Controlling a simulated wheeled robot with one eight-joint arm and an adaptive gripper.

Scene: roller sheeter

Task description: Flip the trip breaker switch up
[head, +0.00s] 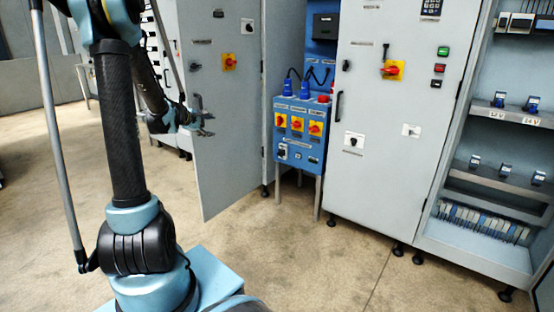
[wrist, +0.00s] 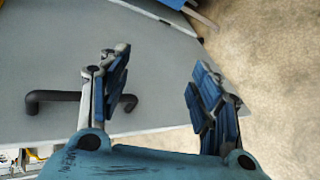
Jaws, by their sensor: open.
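I cannot tell for sure which part is the trip breaker switch. A small switch (head: 283,152) sits low on the front of the blue box, too small to read its position. A grey cabinet door (head: 228,130) stands swung open at the left, with a black handle (head: 197,102) near its left edge. My gripper (head: 206,124) is beside that edge, just below the handle. In the wrist view my gripper (wrist: 160,62) is open with nothing between its fingers. The door handle (wrist: 60,97) passes behind the left finger; I cannot tell whether they touch.
The blue box (head: 312,150) has several red-and-yellow rotary switches and stands on legs between the cabinets. A closed grey cabinet (head: 380,190) is right of it, then open shelves (head: 470,205) with small blue devices. The concrete floor (head: 290,255) in front is clear.

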